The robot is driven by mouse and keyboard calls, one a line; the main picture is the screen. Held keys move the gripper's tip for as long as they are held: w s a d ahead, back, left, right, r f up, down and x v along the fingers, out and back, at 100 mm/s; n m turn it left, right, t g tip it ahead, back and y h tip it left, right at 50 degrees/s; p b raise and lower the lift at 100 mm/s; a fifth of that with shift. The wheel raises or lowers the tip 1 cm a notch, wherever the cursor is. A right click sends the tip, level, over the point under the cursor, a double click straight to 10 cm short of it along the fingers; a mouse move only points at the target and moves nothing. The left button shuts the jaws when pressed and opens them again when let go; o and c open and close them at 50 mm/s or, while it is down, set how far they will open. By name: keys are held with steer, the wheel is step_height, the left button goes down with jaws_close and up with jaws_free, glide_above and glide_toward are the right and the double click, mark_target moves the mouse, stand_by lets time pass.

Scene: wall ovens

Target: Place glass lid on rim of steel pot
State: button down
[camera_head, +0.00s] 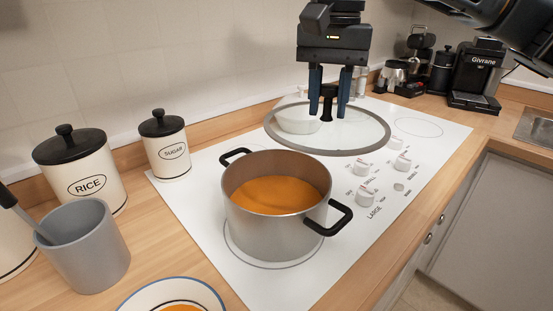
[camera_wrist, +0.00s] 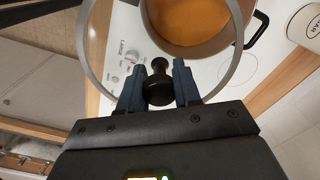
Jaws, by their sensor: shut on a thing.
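The steel pot (camera_head: 268,240) stands on the white cooktop, open at the top, with orange soup (camera_head: 276,195) inside and two black handles. My gripper (camera_head: 328,112) is shut on the black knob of the glass lid (camera_head: 365,128). The lid is held in the air behind and to the right of the pot, apart from its rim. In the wrist view the lid (camera_wrist: 88,62) shows as a clear disc with a grey rim. The pot (camera_wrist: 158,40) shows through and beyond it. The knob (camera_wrist: 158,85) sits between the two blue fingers.
The white cooktop (camera_head: 330,265) has several knobs (camera_head: 366,195) right of the pot. Rice (camera_head: 85,180) and sugar (camera_head: 168,150) canisters and a grey utensil cup (camera_head: 85,250) stand left. A plate (camera_head: 215,290) is at the front. A coffee machine (camera_head: 475,80) stands back right.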

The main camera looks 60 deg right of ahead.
mark_target(277, 126)
steer(key=w+a+f, duration=0.2)
steer(key=a, duration=0.1)
steer(key=w+a+f+p, duration=0.1)
steer(key=w+a+f, duration=0.1)
steer(key=w, duration=0.1)
steer(key=shift+w+a+f, duration=0.3)
steer(key=shift+a+f, duration=0.1)
step_height(277, 126, down, 4)
steer(key=shift+f+p, duration=0.1)
steer(key=shift+p, duration=0.5)
steer(key=shift+f+b, duration=0.15)
steer(key=shift+b, duration=0.2)
steer(key=c, duration=0.8)
jaws_free()
steer(key=shift+r+p, duration=0.2)
steer(key=shift+p, duration=0.1)
step_height(277, 126, up, 12)
steer(key=shift+b, duration=0.75)
